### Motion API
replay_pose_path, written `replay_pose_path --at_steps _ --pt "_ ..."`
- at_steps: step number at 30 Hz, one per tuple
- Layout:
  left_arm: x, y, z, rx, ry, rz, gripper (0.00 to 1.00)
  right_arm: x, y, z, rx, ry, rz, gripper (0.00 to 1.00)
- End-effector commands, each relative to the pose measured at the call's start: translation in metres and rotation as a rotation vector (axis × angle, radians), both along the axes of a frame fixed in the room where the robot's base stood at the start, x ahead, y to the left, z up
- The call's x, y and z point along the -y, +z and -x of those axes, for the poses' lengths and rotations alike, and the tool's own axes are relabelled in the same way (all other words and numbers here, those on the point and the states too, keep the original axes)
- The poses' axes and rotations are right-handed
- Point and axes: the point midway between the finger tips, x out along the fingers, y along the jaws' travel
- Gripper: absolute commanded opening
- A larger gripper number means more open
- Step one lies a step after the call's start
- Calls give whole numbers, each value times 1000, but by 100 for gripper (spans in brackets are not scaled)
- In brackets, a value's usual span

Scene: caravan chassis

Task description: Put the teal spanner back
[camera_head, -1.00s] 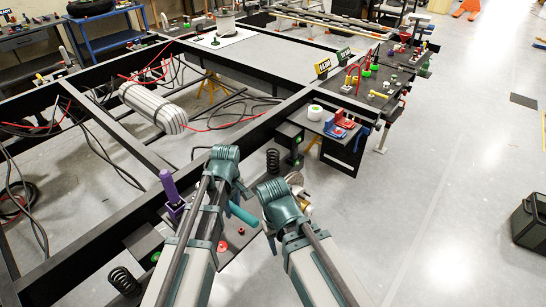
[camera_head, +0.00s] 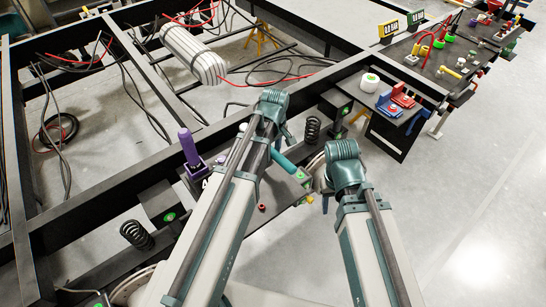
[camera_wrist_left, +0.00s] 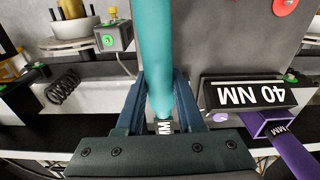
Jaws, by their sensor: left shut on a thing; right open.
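The teal spanner (camera_wrist_left: 155,45) is between the fingers of my left gripper (camera_wrist_left: 160,105) in the left wrist view. The gripper is shut on its handle, near an end with a white label. In the head view part of the teal spanner (camera_head: 285,163) shows beside my left gripper (camera_head: 283,135), over a dark shelf on the chassis side. A purple spanner (camera_head: 187,147) stands upright in a purple holder on that shelf. A "40 NM" label (camera_wrist_left: 245,95) lies beside the purple holder (camera_wrist_left: 262,125). My right gripper (camera_head: 325,182) is open, right of the shelf; its fingers are mostly hidden.
Black chassis beams (camera_head: 140,185) run behind the shelf. Coil springs (camera_head: 136,234) stand along the side. A red knob (camera_head: 262,208) sits on the shelf. Blue and red blocks and a white roll (camera_head: 370,82) occupy a ledge further right. The floor at right is clear.

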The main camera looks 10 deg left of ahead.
Motion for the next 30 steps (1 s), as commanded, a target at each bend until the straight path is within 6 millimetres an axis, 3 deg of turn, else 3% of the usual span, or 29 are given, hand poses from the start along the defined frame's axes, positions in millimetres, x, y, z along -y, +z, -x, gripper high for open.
replay_pose_path --at_steps 17,30 --pt "-2 -6 0 4 4 -5 0 0 -6 0 0 0 0 50" --pt "-2 -40 0 4 4 -5 0 0 -40 0 0 0 0 50"
